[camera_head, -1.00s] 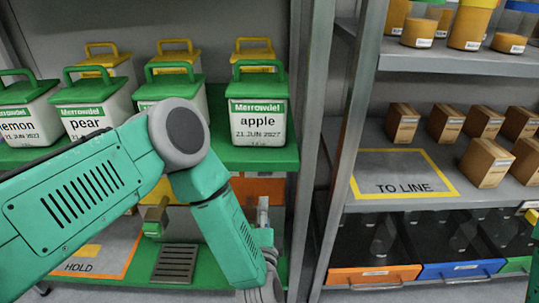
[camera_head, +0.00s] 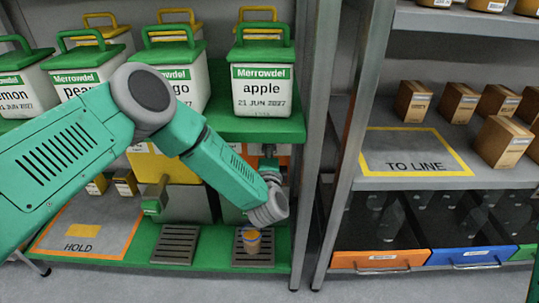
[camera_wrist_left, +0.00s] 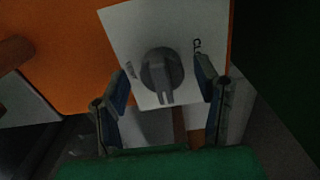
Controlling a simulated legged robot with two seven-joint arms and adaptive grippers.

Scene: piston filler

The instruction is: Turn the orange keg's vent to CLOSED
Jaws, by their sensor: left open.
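In the left wrist view, the orange keg (camera_wrist_left: 60,50) fills the upper left. It carries a white plate (camera_wrist_left: 200,30) with a round grey vent knob (camera_wrist_left: 160,72), whose pointer bar points down in the picture. Letters beginning "CL" stand right of the knob; a mark on the left is too small to read. My left gripper (camera_wrist_left: 165,88) is open, one finger on each side of the knob, with gaps visible to both. In the head view my left arm reaches to the lower green shelf, and its wrist hides the fingers and knob. My right gripper is out of view.
A small amber-coloured cup (camera_head: 251,238) stands on the right drip grate (camera_head: 265,262) below my wrist. Another grate (camera_head: 176,244) and the HOLD mat (camera_head: 112,222) lie left. White tubs such as apple (camera_head: 262,85) stand above. A grey rack post (camera_head: 313,140) is close on the right.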

